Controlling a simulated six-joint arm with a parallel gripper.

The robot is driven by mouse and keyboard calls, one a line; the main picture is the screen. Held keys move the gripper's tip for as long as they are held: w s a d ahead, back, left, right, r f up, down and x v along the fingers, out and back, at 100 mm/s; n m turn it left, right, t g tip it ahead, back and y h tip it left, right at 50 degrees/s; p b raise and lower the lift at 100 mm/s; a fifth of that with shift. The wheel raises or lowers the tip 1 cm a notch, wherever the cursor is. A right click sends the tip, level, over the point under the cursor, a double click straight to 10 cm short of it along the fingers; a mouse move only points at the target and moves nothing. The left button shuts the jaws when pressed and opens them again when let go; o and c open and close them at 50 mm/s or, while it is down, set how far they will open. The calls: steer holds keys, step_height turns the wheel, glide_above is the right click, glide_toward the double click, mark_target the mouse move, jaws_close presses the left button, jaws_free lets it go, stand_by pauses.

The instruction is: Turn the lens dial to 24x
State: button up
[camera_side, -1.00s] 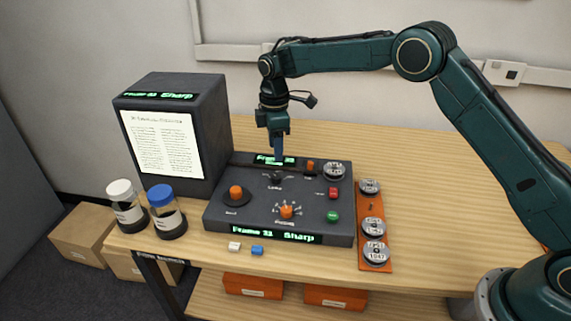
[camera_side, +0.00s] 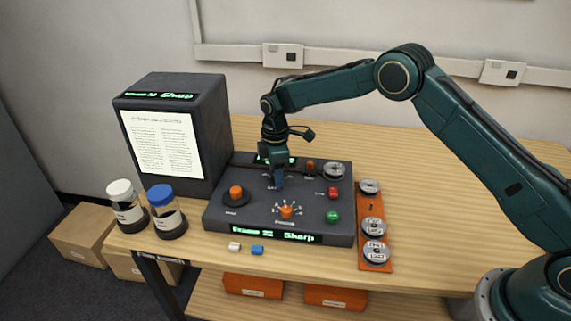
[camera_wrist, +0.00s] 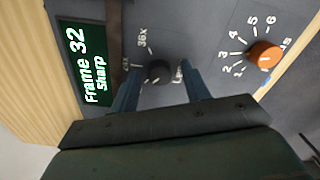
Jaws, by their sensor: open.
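The lens dial is a small dark knob (camera_wrist: 158,72) in the wrist view, with "36x" and another partly hidden mark beside it. My gripper (camera_wrist: 158,90) is open, with one blue finger on each side of the knob; I cannot tell whether they touch it. In the side view my gripper (camera_side: 277,185) points down over the control panel (camera_side: 225,219) and hides most of the dial. The reader screen (camera_side: 163,145) shows a page of text. A panel display (camera_wrist: 88,65) reads "Frame 32 Sharp".
An orange numbered knob (camera_wrist: 265,55) is close to the dial. An orange-topped knob (camera_side: 236,192), a red button (camera_side: 333,193) and a green button (camera_side: 332,216) are also on the panel. Reels (camera_side: 374,226) stand at right, jars (camera_side: 166,212) at left.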

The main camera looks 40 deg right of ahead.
steer(key=c, duration=1)
steer(key=shift+m, duration=0.4)
steer(key=m, duration=0.5)
steer(key=shift+r, duration=0.1)
steer(key=m, duration=0.5)
steer(key=o, duration=1)
